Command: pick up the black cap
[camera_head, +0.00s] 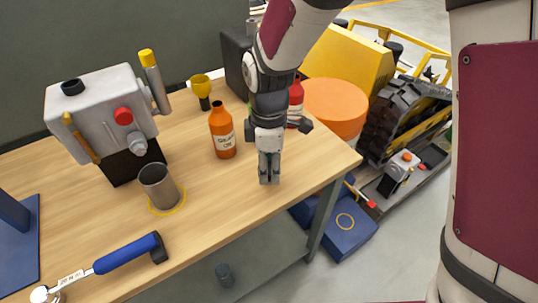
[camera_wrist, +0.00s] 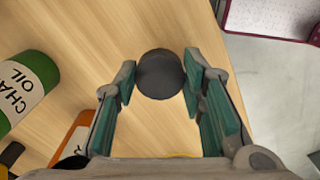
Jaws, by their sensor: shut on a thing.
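The black cap (camera_wrist: 160,74) is a dark round piece between the fingertips in the wrist view. My gripper (camera_head: 269,181) is shut on it, with one finger on each side. In the head view the gripper points down over the right part of the wooden table, and its fingers hide the cap there. My gripper also shows in the wrist view (camera_wrist: 159,80). I cannot tell whether the cap still touches the table.
An orange oil bottle (camera_head: 222,135) stands left of my gripper, and a red bottle (camera_head: 295,102) behind it. A grey cup (camera_head: 158,187), a grey machine (camera_head: 100,105) and a blue-handled tool (camera_head: 125,254) are further left. The table's right edge is close.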

